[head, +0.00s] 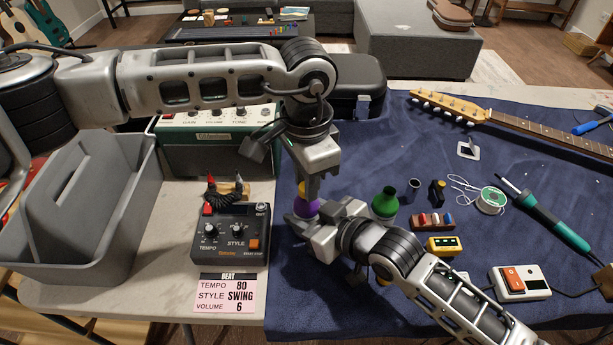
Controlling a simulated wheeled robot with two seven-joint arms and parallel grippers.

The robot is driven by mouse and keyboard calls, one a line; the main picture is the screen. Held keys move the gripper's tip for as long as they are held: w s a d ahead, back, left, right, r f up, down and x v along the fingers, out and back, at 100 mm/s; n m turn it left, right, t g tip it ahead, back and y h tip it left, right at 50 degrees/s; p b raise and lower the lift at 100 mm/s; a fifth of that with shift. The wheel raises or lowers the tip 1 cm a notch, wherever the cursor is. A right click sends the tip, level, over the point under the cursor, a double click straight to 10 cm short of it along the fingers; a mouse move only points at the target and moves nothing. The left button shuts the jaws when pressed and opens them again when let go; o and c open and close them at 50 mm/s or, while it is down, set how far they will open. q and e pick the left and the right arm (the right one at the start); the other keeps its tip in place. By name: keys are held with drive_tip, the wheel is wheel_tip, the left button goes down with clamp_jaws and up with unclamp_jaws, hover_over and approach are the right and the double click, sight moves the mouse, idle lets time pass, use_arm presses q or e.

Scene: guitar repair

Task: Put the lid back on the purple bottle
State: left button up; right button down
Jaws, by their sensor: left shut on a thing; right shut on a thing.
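The purple bottle (305,209) stands near the left edge of the blue mat, mostly hidden by my grippers. A yellow piece, which looks like its lid (301,188), shows just above the purple part. My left gripper (310,190) points down from above and is shut on the yellow lid. My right gripper (301,222) reaches in from the lower right and is shut on the purple bottle. The lid is over the bottle's top; whether it is seated or slightly apart cannot be told.
A drum machine (229,236) and grey caddy (70,262) are left.

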use_arm(q)
drive_tip(key=o, duration=0.9)
drive_tip(key=shift+o, duration=0.2)
drive_tip(key=shift+r, duration=2.3)
drive_tip(key=shift+c, duration=0.5)
